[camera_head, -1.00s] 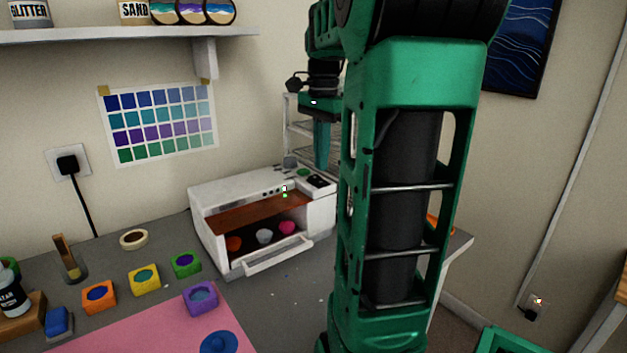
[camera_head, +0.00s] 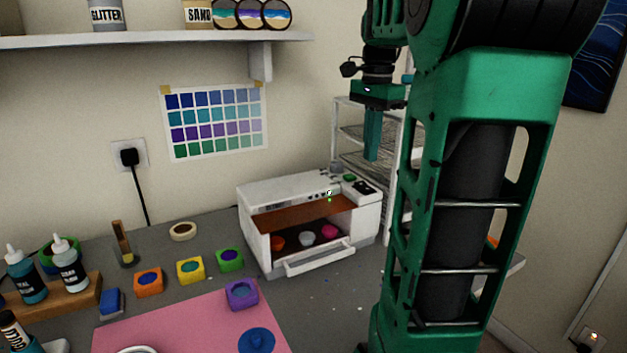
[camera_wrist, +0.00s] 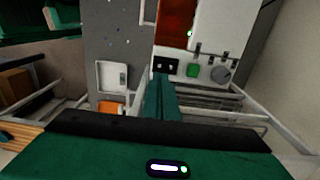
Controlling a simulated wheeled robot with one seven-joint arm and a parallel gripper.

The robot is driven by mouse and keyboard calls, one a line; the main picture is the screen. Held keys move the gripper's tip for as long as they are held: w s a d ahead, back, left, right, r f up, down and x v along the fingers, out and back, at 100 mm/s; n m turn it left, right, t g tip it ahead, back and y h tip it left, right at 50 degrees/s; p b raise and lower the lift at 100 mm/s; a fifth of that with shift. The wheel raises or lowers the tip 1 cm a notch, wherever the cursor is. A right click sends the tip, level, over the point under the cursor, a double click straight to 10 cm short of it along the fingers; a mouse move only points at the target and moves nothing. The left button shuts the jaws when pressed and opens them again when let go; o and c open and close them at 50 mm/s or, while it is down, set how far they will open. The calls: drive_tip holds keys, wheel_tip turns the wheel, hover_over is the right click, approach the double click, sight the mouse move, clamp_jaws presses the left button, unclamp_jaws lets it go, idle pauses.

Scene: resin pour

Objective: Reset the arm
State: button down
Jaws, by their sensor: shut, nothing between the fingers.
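My gripper (camera_head: 372,158) is green and points straight down in the head view, above and behind the right end of the white oven. Its fingers are together with nothing between them. In the wrist view the closed fingers (camera_wrist: 160,92) reach toward the oven's control panel with its green button and grey knob. The oven (camera_head: 262,189) stands on the grey worktop with its front door down. Orange, white and pink round items sit inside it. My arm's large green link covers the right part of the head view and hides what is behind it.
A white wire rack (camera_head: 350,130) stands behind the oven, close to my gripper. Coloured moulds, including a purple one (camera_head: 241,295), and a pink mat (camera_head: 180,325) lie on the worktop at left. A shelf (camera_head: 150,40) is on the wall above.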

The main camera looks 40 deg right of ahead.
drive_tip(key=shift+a, duration=0.1)
drive_tip(key=s+a+f+n, duration=0.4)
drive_tip(key=a+f, duration=0.1)
drive_tip(key=f, duration=0.1)
drive_tip(key=s+a+f+n, duration=0.5)
drive_tip(key=a+f, duration=0.1)
drive_tip(key=f, duration=0.1)
drive_tip(key=s+a+f+n, duration=0.4)
drive_tip(key=a+f+n, duration=0.1)
drive_tip(key=f, duration=0.2)
drive_tip(key=shift+s+a, duration=0.2)
drive_tip(key=shift+s, duration=0.15)
drive_tip(key=shift+w+f, duration=0.35)
drive_tip(key=shift+w, duration=0.4)
drive_tip(key=shift+s+r, duration=0.1)
drive_tip(key=shift+s, duration=0.05)
drive_tip(key=shift+d, duration=0.1)
